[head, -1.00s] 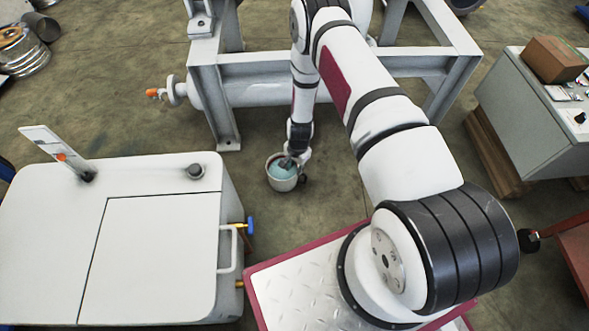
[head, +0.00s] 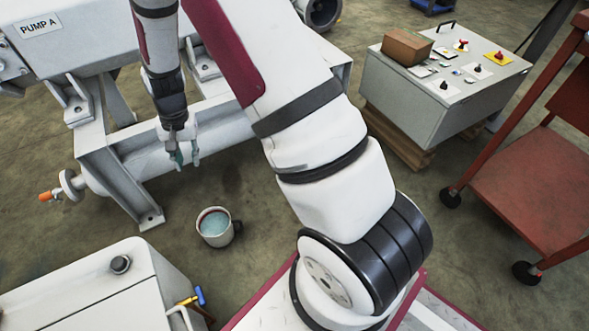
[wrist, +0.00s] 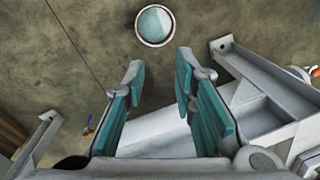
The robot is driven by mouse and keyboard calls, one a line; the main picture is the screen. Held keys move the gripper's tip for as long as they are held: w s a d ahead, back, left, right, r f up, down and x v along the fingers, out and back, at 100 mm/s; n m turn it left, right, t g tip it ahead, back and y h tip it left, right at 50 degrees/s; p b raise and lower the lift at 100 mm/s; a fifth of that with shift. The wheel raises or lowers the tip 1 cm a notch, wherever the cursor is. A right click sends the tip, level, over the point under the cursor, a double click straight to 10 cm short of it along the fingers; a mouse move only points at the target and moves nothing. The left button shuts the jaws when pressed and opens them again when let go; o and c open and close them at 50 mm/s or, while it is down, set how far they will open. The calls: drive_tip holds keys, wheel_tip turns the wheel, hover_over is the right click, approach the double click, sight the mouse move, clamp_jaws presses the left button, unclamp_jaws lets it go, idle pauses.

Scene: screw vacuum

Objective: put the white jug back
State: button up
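The white jug (head: 215,228) stands upright on the concrete floor, with blue-green liquid inside and a dark handle on its right side. In the wrist view the jug (wrist: 155,25) shows from above near the top edge, beyond the fingertips. My gripper (head: 184,158) is above the floor, up and to the left of the jug in the head view, apart from it. In the wrist view my gripper (wrist: 160,72) has its two teal-padded fingers spread with nothing between them.
A grey steel frame (head: 150,215) under the pump stands beside the gripper. A white cabinet (head: 100,285) is at lower left. A grey control box (head: 440,90) with a brown box (head: 407,46) on it and a red cart (head: 535,185) are at right.

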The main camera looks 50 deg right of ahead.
drive_tip(key=s+a+r+n, duration=0.1)
drive_tip(key=s+r+n, duration=0.1)
drive_tip(key=s+r, duration=0.75)
drive_tip(key=s+a+r+n, duration=0.1)
drive_tip(key=s+r+n, duration=0.1)
drive_tip(key=s+r, duration=0.8)
drive_tip(key=s+r+n, duration=0.1)
drive_tip(key=s+r, duration=0.3)
drive_tip(key=s, duration=0.5)
drive_tip(key=s+d+r+n+h, duration=0.1)
drive_tip(key=s+r, duration=0.3)
drive_tip(key=s, duration=0.6)
drive_tip(key=shift+d+r+n+g, duration=0.2)
drive_tip(key=shift+n+g, duration=0.1)
drive_tip(key=shift+n, duration=0.5)
drive_tip(key=shift+w, duration=0.1)
wheel_tip(320, 180, up, 36)
drive_tip(key=t+p, duration=0.4)
drive_tip(key=p, duration=3)
drive_tip(key=shift+d, duration=0.1)
